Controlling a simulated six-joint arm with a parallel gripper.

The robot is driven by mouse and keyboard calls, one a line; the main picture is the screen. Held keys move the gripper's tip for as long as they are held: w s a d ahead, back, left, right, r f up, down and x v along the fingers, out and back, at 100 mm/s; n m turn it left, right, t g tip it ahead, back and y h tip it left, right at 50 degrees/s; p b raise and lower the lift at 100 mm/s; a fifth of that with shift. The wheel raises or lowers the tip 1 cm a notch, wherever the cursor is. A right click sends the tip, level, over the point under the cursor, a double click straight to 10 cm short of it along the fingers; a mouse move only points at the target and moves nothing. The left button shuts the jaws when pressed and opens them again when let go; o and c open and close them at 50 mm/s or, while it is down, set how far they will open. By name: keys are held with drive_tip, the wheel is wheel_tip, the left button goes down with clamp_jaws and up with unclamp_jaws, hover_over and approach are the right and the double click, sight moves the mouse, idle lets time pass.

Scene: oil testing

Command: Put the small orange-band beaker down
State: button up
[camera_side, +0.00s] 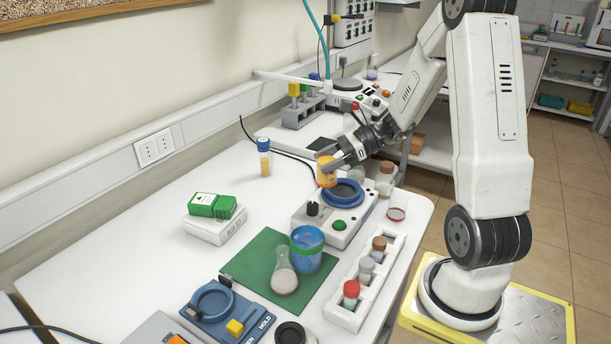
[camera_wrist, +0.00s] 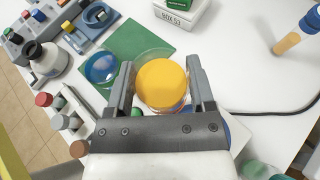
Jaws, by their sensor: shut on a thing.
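My gripper (camera_side: 340,163) is shut on the small orange-band beaker (camera_side: 326,172), with one finger on each side of it. The beaker's orange top fills the space between the fingers in the wrist view (camera_wrist: 163,84). In the side view it is held over the back left part of a white device with a round blue-rimmed plate (camera_side: 343,193). The beaker looks upright. I cannot tell whether its base touches anything.
A green mat (camera_side: 258,262) holds a blue beaker (camera_side: 306,250) and a flask (camera_side: 284,272). A white rack (camera_side: 346,315) with several capped bottles stands to the right. A blue-capped tube (camera_side: 264,158) and a box (camera_side: 214,226) stand left. The table between them is clear.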

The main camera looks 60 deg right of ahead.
drive_tip(key=shift+w, duration=0.1)
drive_tip(key=w+d+f, duration=0.4)
drive_tip(key=w+f, duration=0.5)
drive_tip(key=w, duration=0.3)
drive_tip(key=shift+w+d+f, duration=0.2)
drive_tip(key=shift+w, duration=0.05)
drive_tip(key=shift+w+d+f, duration=0.1)
drive_tip(key=shift+w+f, duration=0.2)
drive_tip(key=shift+f, duration=1.5)
drive_tip(key=shift+f, duration=0.15)
